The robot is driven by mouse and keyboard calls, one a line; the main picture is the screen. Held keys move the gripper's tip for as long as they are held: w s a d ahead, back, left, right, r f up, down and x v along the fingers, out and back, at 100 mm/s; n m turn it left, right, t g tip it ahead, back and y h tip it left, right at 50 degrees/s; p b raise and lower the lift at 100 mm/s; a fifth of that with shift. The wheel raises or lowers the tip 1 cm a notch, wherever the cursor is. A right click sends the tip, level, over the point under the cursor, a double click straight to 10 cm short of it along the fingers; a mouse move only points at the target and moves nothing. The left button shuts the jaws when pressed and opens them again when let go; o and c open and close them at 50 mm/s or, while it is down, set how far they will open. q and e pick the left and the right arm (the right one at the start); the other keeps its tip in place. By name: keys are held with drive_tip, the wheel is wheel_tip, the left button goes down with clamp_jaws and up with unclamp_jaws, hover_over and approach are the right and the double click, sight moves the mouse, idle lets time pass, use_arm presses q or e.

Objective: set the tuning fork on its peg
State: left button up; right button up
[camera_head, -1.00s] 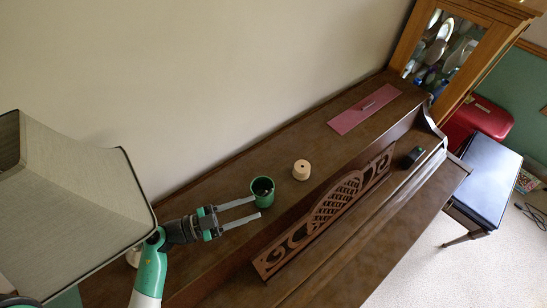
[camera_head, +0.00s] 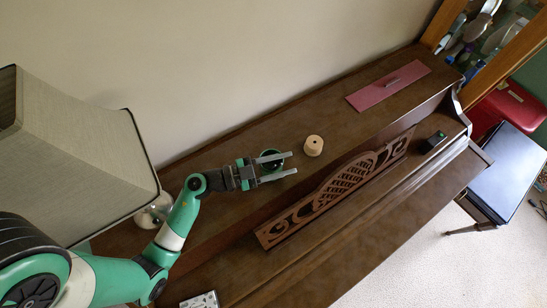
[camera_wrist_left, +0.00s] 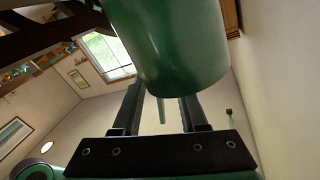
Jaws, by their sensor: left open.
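A thin grey piece, likely the tuning fork (camera_head: 391,82), lies on the pink mat (camera_head: 366,98) toward the far end of the piano top (camera_head: 330,118). It is too small to make out its shape. No peg can be told for sure. My left gripper (camera_head: 277,164) is open, its two grey fingers at the green cup (camera_head: 270,153), which they partly hide. In the left wrist view the cup (camera_wrist_left: 172,50) fills the upper middle, overlapping the fingers' far ends. A thin greenish rod (camera_wrist_left: 161,110) shows below it between the fingers. My right gripper is out of view.
A pale round wooden block (camera_head: 313,145) stands just beyond the fingertips. A carved music desk (camera_head: 345,180) runs along the front. A small dark object (camera_head: 433,141) sits at the far right ledge. A lampshade (camera_head: 75,140) stands at left. The top between block and mat is clear.

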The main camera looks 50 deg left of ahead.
use_arm(q)
drive_tip(key=shift+w, duration=0.1)
clamp_jaws()
idle(0.4)
